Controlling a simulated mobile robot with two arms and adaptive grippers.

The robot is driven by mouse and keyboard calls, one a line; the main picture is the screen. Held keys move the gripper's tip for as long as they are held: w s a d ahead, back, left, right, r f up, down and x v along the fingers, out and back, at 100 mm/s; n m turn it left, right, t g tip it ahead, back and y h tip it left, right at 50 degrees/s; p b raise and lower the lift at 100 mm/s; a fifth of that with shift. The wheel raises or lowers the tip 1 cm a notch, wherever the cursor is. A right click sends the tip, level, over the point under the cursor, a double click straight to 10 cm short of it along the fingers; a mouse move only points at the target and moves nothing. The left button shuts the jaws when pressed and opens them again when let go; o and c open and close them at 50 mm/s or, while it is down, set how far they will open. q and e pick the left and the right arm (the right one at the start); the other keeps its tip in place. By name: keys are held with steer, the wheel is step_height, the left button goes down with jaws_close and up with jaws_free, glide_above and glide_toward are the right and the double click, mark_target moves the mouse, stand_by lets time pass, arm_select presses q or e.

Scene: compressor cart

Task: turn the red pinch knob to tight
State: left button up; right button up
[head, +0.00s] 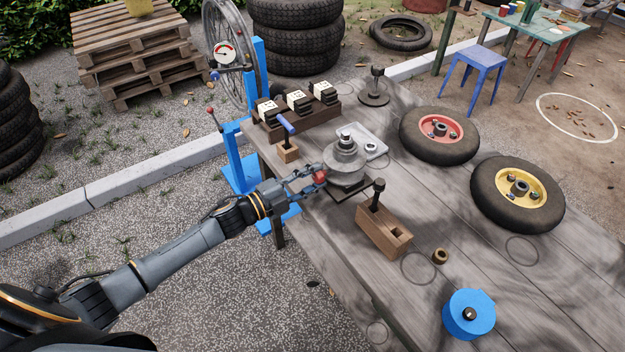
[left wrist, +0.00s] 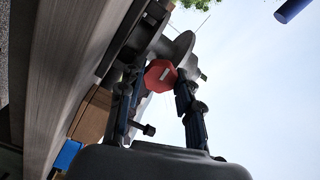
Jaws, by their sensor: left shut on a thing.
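The red pinch knob (head: 320,177) sits on the near left side of a grey round metal fixture (head: 345,165) on the wooden table. My left gripper (head: 314,178) reaches in from the left and is shut on the knob. In the left wrist view the red knob (left wrist: 160,75) shows as a faceted face with a pale bar mark, between the two fingers (left wrist: 158,92) of my left gripper. The grey fixture (left wrist: 178,48) rises behind it. Any marking for tight cannot be made out. My right gripper is not in view.
A wooden block with a dark-knobbed tool (head: 384,232) stands right of the fixture. A small block with a blue handle (head: 287,151) stands behind left. Red-hubbed (head: 440,135) and yellow-hubbed (head: 518,194) wheels and a blue cylinder (head: 469,314) occupy the table's right.

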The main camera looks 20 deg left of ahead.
arm_select(q)
steer(key=shift+m, duration=0.6)
steer(key=o, duration=1.2)
steer(key=shift+c, duration=0.2)
steer(key=shift+s+a, duration=0.1)
steer(key=shift+s, duration=0.1)
steer(key=v, duration=1.1)
steer(key=shift+s+a, duration=0.2)
steer(key=shift+a, duration=0.05)
